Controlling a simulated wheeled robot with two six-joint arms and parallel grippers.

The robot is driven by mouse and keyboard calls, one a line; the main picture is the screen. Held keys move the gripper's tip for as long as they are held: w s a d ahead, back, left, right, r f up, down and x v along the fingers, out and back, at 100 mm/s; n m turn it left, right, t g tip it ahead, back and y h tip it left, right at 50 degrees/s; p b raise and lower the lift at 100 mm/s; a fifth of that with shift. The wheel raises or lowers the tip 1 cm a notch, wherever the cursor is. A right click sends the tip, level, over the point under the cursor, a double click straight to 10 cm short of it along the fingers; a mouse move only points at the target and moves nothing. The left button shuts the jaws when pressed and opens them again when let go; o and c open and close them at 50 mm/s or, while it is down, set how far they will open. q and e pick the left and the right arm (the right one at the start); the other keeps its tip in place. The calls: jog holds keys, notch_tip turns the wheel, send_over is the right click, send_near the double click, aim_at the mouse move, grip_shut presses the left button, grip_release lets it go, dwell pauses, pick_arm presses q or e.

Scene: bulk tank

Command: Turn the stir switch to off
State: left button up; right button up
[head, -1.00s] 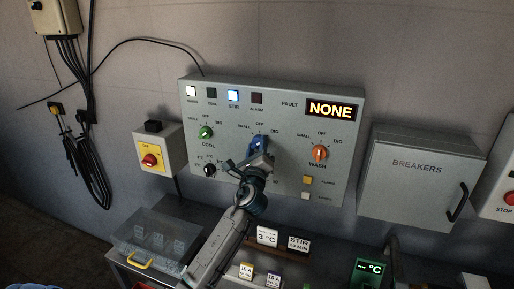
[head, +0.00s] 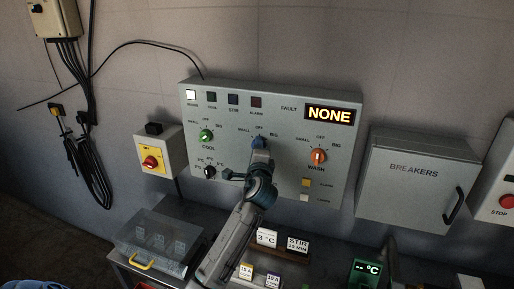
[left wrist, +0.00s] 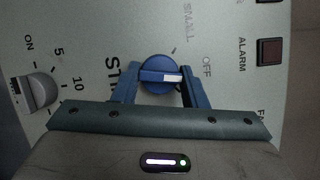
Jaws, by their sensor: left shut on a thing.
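The blue stir switch (head: 259,142) is on the grey control panel, below its OFF label; it also shows in the left wrist view (left wrist: 158,90). Its white mark points toward the OFF side. My left gripper (head: 257,152) is shut on the switch, with one blue finger on each side of it in the wrist view (left wrist: 158,88). The STIR lamp (head: 233,99) on the panel is dark. My right gripper is not in view.
The green cool knob (head: 206,135) and orange wash knob (head: 318,157) flank the switch. A grey dial (left wrist: 38,92) is close by in the wrist view. The fault display (head: 330,114) reads NONE. A breaker box (head: 415,180) hangs at the right.

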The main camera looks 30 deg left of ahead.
pick_arm(q)
jog(key=shift+n+g+p, duration=0.3)
jog(key=shift+n+p, duration=0.1)
jog(key=shift+n, duration=0.6)
jog(key=o, duration=1)
jog(key=shift+c, duration=0.2)
jog(key=b+v, duration=0.3)
jog(key=v, duration=0.8)
jog(key=shift+a, duration=0.1)
